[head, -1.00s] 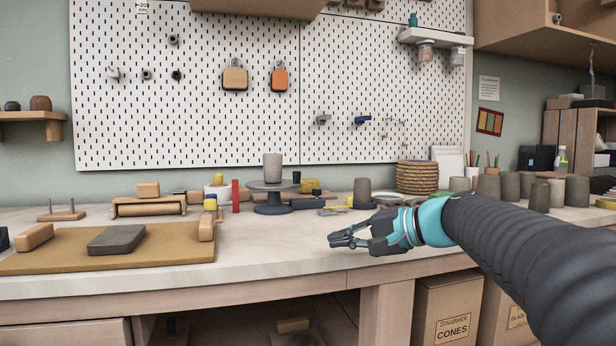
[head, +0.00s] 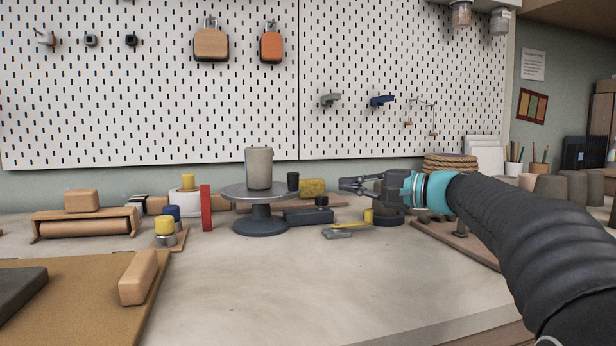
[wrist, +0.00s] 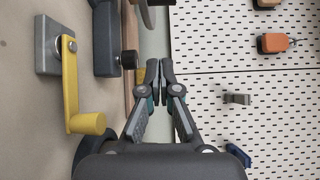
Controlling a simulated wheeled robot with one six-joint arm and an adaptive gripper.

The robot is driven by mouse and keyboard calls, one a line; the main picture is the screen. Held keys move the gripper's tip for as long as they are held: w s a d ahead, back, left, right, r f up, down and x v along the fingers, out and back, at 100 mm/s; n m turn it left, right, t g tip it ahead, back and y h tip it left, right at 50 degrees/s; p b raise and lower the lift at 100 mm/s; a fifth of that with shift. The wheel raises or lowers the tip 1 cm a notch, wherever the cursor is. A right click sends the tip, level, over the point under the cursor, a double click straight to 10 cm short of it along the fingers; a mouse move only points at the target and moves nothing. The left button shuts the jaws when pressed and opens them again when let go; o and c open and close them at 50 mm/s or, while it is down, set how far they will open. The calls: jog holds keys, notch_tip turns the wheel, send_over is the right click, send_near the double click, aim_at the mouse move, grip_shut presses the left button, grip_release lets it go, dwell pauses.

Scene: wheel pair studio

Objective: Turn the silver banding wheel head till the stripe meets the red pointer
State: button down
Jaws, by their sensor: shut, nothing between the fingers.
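The silver banding wheel head (head: 236,193) is a flat grey disc on a dark pedestal (head: 261,222). A grey clay cylinder (head: 259,168) stands upright on it. A small black peg (head: 293,181) shows at its right rim. The red pointer (head: 206,208) is an upright red bar just left of the wheel. I cannot make out the stripe. My gripper (head: 345,184) is shut and empty, right of the wheel head and apart from it, at about disc height in the picture. In the wrist view its fingertips (wrist: 153,68) are together.
A yellow crank (head: 352,227) on a grey block and a dark block with a black knob (head: 308,215) lie below and left of my gripper. A yellow-topped pot (head: 165,227) and wooden roller stand (head: 84,224) are left.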

jog(key=x, duration=0.5)
jog(key=p+x, duration=0.1)
jog(key=x, duration=0.4)
jog(key=shift+w+a+r, duration=0.2)
jog(key=shift+w+r, duration=0.05)
jog(key=shift+w, duration=0.2)
jog(key=shift+s, duration=1.2)
jog(key=shift+s+a, duration=0.2)
jog(key=shift+s, duration=0.6)
